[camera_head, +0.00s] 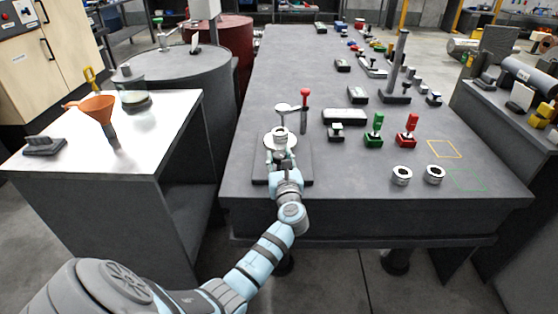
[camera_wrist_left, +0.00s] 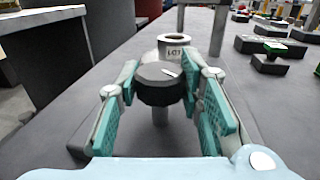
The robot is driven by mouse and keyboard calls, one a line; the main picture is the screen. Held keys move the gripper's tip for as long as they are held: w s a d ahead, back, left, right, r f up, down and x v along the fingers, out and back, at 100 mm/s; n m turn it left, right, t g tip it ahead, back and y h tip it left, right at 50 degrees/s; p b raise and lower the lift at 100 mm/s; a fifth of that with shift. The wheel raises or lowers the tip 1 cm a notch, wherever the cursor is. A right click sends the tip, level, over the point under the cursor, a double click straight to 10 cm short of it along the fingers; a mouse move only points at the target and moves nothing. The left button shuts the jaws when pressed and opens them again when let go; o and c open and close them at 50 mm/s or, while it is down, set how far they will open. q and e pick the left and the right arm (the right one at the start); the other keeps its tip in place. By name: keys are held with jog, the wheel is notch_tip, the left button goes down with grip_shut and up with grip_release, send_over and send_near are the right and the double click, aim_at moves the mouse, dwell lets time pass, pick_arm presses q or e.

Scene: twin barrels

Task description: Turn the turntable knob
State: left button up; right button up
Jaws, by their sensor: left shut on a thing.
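The turntable stands near the front left of the long grey table. Its pale disc (camera_head: 291,143) carries a metal ring (camera_head: 280,131), whose label seems to read "LC1" in the left wrist view (camera_wrist_left: 174,40). The turntable knob (camera_wrist_left: 158,84) is dark and round with a white mark on its face. It sits on the near side, between the teal pads of my left gripper (camera_wrist_left: 160,92), which is shut on it. In the head view my left gripper (camera_head: 281,160) hides the knob. My right gripper is in neither view.
A red-topped lever (camera_head: 305,96) stands just behind the turntable. Green (camera_head: 375,128) and red (camera_head: 407,130) clamp-like parts and two metal rings (camera_head: 401,175) lie to the right. A white-topped bench (camera_head: 165,135) with an orange funnel (camera_head: 97,108) stands at the left, across a gap.

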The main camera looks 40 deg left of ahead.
pick_arm(q)
jog(key=n+g+y+b, duration=0.2)
jog(key=g, duration=0.1)
jog(key=n+g+y+b, duration=0.1)
jog(key=n+g+b, duration=0.1)
jog(key=g+b, duration=0.1)
jog(key=shift+f+n+y, duration=0.2)
jog(key=shift+n+y, duration=0.2)
jog(key=shift+n+g+b, duration=0.5)
jog(key=shift+g+b, duration=0.05)
jog(key=shift+g, duration=0.35)
jog(key=shift+r+n+g+y+b, duration=0.15)
jog(key=shift+n+g+y+b, duration=0.2)
jog(key=shift+g, duration=0.15)
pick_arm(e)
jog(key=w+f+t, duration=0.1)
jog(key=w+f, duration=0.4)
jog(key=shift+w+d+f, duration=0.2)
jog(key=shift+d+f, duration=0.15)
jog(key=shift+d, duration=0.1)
pick_arm(q)
jog(key=o, duration=1.2)
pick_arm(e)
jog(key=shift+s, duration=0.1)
